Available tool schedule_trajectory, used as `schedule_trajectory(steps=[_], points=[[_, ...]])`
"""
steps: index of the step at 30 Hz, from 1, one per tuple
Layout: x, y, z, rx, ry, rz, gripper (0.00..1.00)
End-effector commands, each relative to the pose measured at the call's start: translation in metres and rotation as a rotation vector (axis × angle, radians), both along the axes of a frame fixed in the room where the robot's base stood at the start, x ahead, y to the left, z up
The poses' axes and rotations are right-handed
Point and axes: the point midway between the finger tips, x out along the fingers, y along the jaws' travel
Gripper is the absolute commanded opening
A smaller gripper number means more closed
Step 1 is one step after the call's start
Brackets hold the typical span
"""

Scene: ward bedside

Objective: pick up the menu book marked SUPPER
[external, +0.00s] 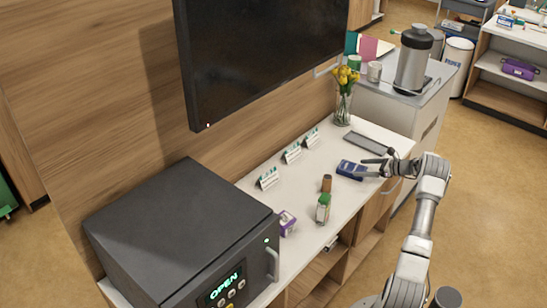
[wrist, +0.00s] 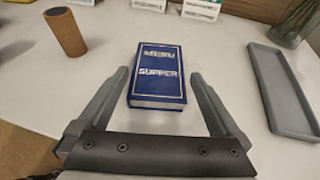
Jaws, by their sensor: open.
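The menu book (wrist: 156,78) is dark blue with white lettering reading MENU and SUPPER. It lies flat on the white counter, and in the external view the blue book (external: 351,170) is near the counter's front edge. My gripper (wrist: 160,75) is open, with one finger on each side of the book's near part in the wrist view. In the external view my gripper (external: 372,168) reaches in from the right beside the book. I cannot tell whether the fingers touch it.
A grey tray (wrist: 287,92) lies right of the book, and a brown cylinder (wrist: 66,31) stands to its left. A glass vase (external: 343,108) with yellow flowers, white cards (external: 292,152), a green-topped container (external: 323,208) and a purple box (external: 286,223) stand on the counter (external: 237,183).

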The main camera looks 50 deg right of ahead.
Motion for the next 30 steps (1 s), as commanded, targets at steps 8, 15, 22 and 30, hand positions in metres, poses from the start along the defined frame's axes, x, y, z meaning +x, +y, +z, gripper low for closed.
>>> schedule_trajectory(steps=[8, 15, 22, 30], points=[[0.027, 0.008, -0.016, 0.000, -0.001, 0.002, 1.00], [0.047, 0.011, -0.020, 0.000, 0.000, 0.000, 1.00], [0.046, 0.011, -0.019, 0.000, 0.000, 0.000, 0.84], [0.046, 0.011, -0.019, -0.001, 0.000, 0.000, 0.35]])
